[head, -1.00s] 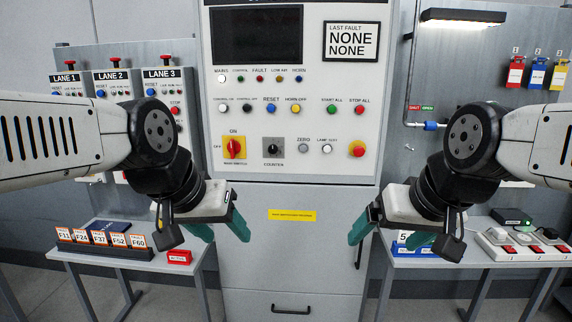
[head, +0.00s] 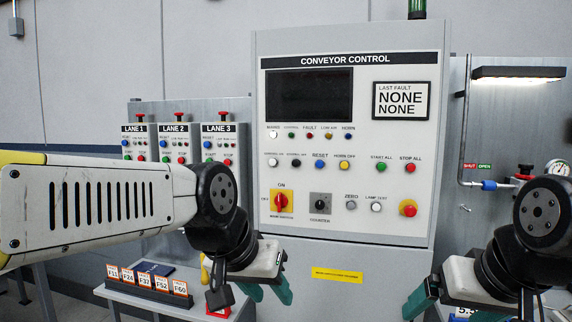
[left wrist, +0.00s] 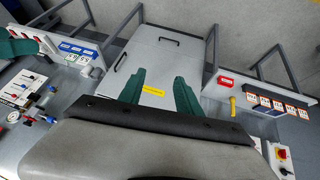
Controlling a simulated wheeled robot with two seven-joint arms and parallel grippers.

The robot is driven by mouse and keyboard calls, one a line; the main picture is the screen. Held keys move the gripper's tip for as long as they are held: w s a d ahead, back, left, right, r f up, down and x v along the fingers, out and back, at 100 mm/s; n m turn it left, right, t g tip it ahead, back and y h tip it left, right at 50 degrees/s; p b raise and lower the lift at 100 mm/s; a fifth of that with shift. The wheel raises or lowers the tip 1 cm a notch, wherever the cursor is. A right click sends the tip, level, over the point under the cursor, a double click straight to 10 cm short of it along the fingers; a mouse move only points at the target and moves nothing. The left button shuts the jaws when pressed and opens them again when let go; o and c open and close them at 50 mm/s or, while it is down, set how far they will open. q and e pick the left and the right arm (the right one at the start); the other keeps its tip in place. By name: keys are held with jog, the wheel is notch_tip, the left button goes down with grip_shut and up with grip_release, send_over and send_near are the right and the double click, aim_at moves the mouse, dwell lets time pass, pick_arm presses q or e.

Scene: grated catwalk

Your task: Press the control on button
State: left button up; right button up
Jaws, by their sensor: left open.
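The conveyor control panel (head: 350,225) stands upright ahead. In its upper button row, a white button (head: 272,162) is at the far left, under a small label that looks like "control on". A black button (head: 296,163) sits just right of it. My left gripper (head: 268,290) is open and empty, below the panel's buttons and apart from them; its two teal fingers also show in the left wrist view (left wrist: 158,95). My right gripper (head: 470,300) is at the lower right, its fingers spread and nothing seen between them.
The panel also carries a red-yellow main switch (head: 281,201), a counter knob (head: 320,204) and a red stop button (head: 408,208). Lane boxes (head: 174,145) stand left. A side table (head: 150,300) holds numbered tags. A lamp and pipework (head: 490,183) are at right.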

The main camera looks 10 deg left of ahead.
pick_arm(q)
grip_shut()
dwell(1.4)
